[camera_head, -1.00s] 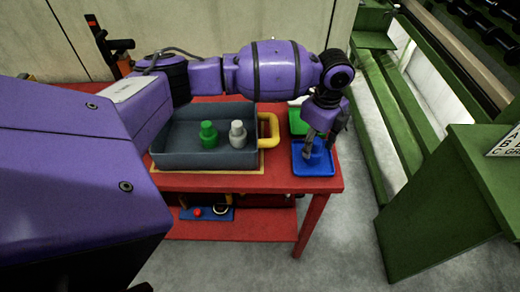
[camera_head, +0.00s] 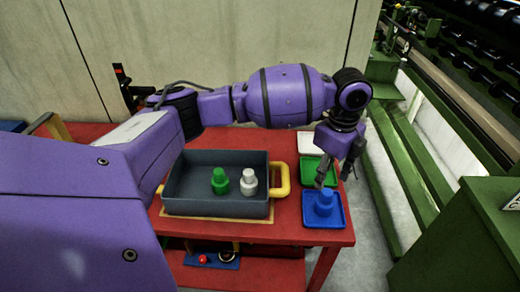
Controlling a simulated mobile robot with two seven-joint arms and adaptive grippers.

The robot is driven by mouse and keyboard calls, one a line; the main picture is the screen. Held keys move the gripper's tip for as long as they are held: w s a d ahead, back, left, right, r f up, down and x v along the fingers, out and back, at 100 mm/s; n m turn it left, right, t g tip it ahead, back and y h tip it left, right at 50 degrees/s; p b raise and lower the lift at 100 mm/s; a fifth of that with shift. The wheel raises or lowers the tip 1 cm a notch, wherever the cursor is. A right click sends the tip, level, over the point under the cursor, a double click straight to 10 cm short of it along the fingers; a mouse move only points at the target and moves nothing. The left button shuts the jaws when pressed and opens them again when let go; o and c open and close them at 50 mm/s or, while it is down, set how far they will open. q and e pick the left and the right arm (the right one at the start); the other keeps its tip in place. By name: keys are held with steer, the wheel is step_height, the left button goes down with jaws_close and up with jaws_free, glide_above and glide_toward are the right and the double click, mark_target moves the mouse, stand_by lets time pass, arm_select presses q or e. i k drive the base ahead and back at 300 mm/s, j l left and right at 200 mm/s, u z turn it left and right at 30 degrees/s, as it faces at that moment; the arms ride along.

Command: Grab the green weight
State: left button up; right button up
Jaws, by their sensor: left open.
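The green weight (camera_head: 220,182) stands upright in the grey bin (camera_head: 217,208), left of the white weight (camera_head: 249,183). A blue weight (camera_head: 324,202) stands in the blue tray (camera_head: 325,223) on the right of the table. My left gripper (camera_head: 322,182) is open and points down over the trays, just behind the blue weight and well to the right of the green weight. It holds nothing that I can see. My right gripper is not in view.
The red table (camera_head: 288,236) carries the bin, which has a yellow handle (camera_head: 282,180). A green tray (camera_head: 311,171) and a white tray (camera_head: 308,143) lie behind the blue tray. Green machine frames (camera_head: 460,235) stand to the right. A wall is behind.

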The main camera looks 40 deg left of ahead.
mark_target(220, 182)
steer(key=u, duration=1.5)
steer(key=j+z, duration=0.3)
steer(key=z, duration=0.15)
steer(key=i+j+z, duration=0.1)
steer(key=j+z, duration=0.25)
steer(key=z, duration=0.15)
